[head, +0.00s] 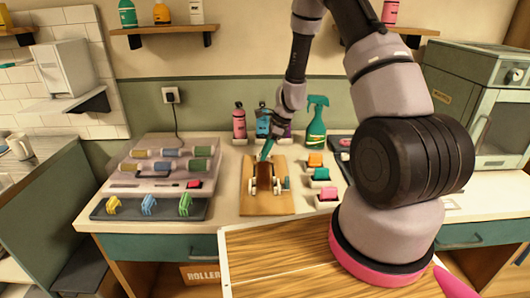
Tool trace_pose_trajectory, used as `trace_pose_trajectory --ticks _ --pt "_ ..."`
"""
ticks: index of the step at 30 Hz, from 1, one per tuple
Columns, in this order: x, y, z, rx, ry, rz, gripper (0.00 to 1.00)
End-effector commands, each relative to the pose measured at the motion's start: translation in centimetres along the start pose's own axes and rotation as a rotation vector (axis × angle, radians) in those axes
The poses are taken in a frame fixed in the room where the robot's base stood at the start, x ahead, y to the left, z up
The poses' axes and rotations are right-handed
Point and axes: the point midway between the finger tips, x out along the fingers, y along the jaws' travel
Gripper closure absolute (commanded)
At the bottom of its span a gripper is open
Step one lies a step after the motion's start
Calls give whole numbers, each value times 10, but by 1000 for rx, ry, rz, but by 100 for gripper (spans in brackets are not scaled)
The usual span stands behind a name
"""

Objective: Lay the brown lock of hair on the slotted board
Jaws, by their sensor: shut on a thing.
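The wooden board (266,206) lies flat on the counter in the middle of the head view, with small pale and green fittings at its sides. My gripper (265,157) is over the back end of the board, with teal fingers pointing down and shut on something. A dark brown strip (264,178) shows just below the fingertips, over the middle of the board; it looks like the brown lock of hair. It is too small to tell whether it touches the board. The board's slots are not clear.
Left of the board are a rack of rollers (168,163) and a dark tray of coloured clips (150,206). Bottles and a green spray bottle (316,122) stand behind. Coloured blocks (320,176) sit at the right. A cabinet (480,100) stands at the back right.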

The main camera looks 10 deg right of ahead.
Motion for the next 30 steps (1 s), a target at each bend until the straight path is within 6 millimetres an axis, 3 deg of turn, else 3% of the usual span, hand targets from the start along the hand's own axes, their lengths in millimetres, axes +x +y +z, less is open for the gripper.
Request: trace_pose_trajectory --ticks 1,2,3,4,16,17,18,30 --pt "0 0 0 0 0 0 100" --pt "0 0 0 0 0 0 60" --pt "0 0 0 0 0 0 44" --pt "0 0 0 0 0 0 36" --pt "-1 -3 0 -1 0 -6 36" --pt "-1 -3 0 -1 1 -6 49" --pt "-1 -3 0 -1 1 -6 46" --pt "-7 -3 3 -2 0 -8 46"
